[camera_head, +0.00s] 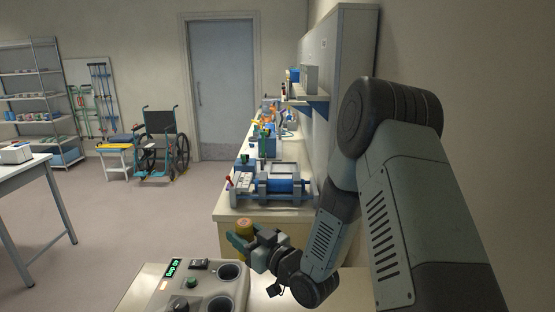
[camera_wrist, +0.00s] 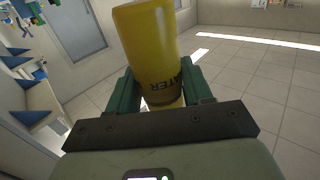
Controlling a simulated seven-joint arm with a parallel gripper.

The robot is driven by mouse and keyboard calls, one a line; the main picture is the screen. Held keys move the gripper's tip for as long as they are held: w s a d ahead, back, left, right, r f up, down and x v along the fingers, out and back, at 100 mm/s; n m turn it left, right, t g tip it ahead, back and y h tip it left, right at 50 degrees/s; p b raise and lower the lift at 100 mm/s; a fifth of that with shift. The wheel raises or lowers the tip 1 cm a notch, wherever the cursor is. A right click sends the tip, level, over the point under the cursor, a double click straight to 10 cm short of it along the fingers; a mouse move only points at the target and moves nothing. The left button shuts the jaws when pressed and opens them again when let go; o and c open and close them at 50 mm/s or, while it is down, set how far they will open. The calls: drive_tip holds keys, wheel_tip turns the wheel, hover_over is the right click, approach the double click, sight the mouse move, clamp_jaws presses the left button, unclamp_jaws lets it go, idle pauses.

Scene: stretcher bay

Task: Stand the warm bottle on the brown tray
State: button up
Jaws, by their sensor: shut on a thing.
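A yellow bottle (camera_wrist: 152,50) with dark lettering ending in "ATER" is between the green fingers of my gripper (camera_wrist: 158,70) in the wrist view. My gripper is shut on it. In the head view the bottle (camera_head: 243,228) shows as a small yellow-orange shape at my gripper (camera_head: 248,244), beyond the grey device. I cannot make out a brown tray in either view.
A grey device (camera_head: 205,290) with a green display and two dark round wells stands at the front on a pale worktop (camera_head: 345,285). A bench (camera_head: 262,228) with blue equipment (camera_head: 280,188) is behind. A wheelchair (camera_head: 160,143) stands farther back on clear floor.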

drive_tip(key=d+r+m+t+h, duration=0.3)
drive_tip(key=d+r+m+h, duration=0.3)
drive_tip(key=d, duration=0.4)
drive_tip(key=d+r+m+t+h, duration=0.3)
drive_tip(key=d+r+h, duration=0.45)
drive_tip(key=d, duration=0.25)
drive_tip(key=a+f+n+g+y, duration=0.2)
drive_tip(key=a+f+n+y, duration=0.1)
drive_tip(key=a, duration=0.4)
drive_tip(key=a+f+n+g+y, duration=0.2)
drive_tip(key=a+f+n+y, duration=0.1)
drive_tip(key=a+f+y, duration=0.3)
drive_tip(key=a+f+n+g+y, duration=0.2)
drive_tip(key=a+f+n+y, duration=0.1)
drive_tip(key=a+f+y, duration=0.2)
drive_tip(key=shift+s+a+f, duration=0.1)
drive_tip(key=shift+a+f, duration=0.05)
drive_tip(key=shift+a, duration=0.55)
drive_tip(key=shift+s+a+f, duration=0.1)
drive_tip(key=shift+a, duration=0.6)
drive_tip(key=s+a+f+n+g+y, duration=0.3)
drive_tip(key=s+a+f+n+g, duration=0.1)
drive_tip(key=s+a+f+g, duration=0.1)
drive_tip(key=shift+s+a, duration=0.2)
drive_tip(key=shift+a, duration=0.2)
drive_tip(key=shift+f, duration=0.1)
wheel_tip(320, 180, down, 10)
drive_tip(key=shift+r, duration=0.2)
